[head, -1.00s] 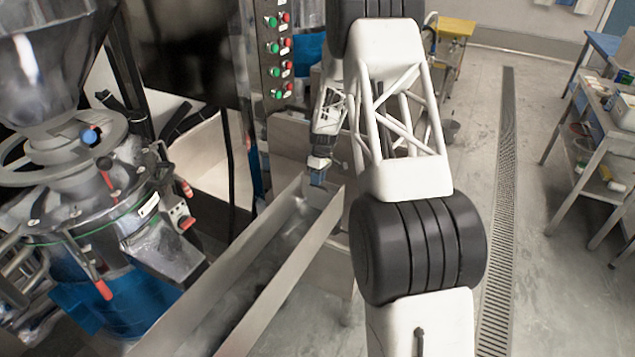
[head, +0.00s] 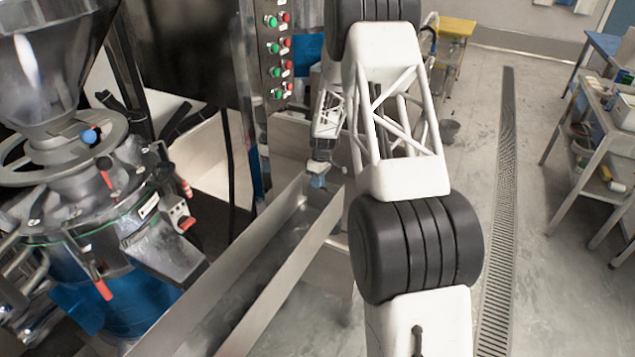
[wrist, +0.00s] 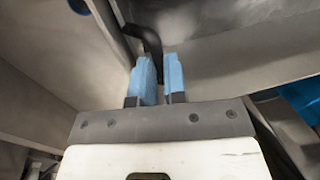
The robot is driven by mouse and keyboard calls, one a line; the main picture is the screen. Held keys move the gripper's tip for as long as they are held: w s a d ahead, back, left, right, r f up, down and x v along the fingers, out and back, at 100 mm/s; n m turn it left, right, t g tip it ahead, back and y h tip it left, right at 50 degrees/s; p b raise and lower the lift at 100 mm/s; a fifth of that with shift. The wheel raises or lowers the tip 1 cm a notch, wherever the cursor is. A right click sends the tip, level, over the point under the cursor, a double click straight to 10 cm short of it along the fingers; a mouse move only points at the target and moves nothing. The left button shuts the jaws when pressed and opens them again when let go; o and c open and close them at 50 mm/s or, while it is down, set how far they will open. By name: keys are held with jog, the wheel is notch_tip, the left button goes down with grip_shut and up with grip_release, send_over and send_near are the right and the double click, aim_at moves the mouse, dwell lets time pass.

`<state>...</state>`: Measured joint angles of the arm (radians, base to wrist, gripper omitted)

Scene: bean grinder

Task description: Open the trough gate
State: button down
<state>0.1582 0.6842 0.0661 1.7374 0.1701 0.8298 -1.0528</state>
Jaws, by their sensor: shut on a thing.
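The trough (head: 222,262) is a long, open grey metal channel running from the lower middle of the head view up to my gripper (head: 318,181). My gripper is at the trough's far end, with its blue fingertips at rim height. In the wrist view, a dark bent handle (wrist: 148,37) sits between the two blue fingers of my gripper (wrist: 160,82), which are shut on it. The handle lies against grey metal walls. I cannot tell the gate plate apart from the trough walls, and the head view is too small to show the handle.
A grinder (head: 105,205) with a metal hopper stands left of the trough. A control panel (head: 279,50) with green and red buttons rises behind it. A metal table (head: 605,130) with small items stands at the right.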

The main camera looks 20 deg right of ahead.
jog(key=shift+s+a+v, duration=0.1)
jog(key=shift+a+v, duration=0.05)
jog(key=shift+v, duration=0.75)
jog(key=shift+s+a+v, duration=0.15)
jog(key=shift+v, duration=0.75)
jog(key=shift+s+a+v, duration=0.1)
jog(key=shift+v, duration=0.8)
jog(key=shift+r, duration=0.15)
jog(key=c, duration=1.4)
grip_release()
jog(key=shift+c, duration=0.2)
jog(key=v, duration=0.7)
jog(key=shift+r, duration=0.4)
jog(key=shift+r, duration=0.1)
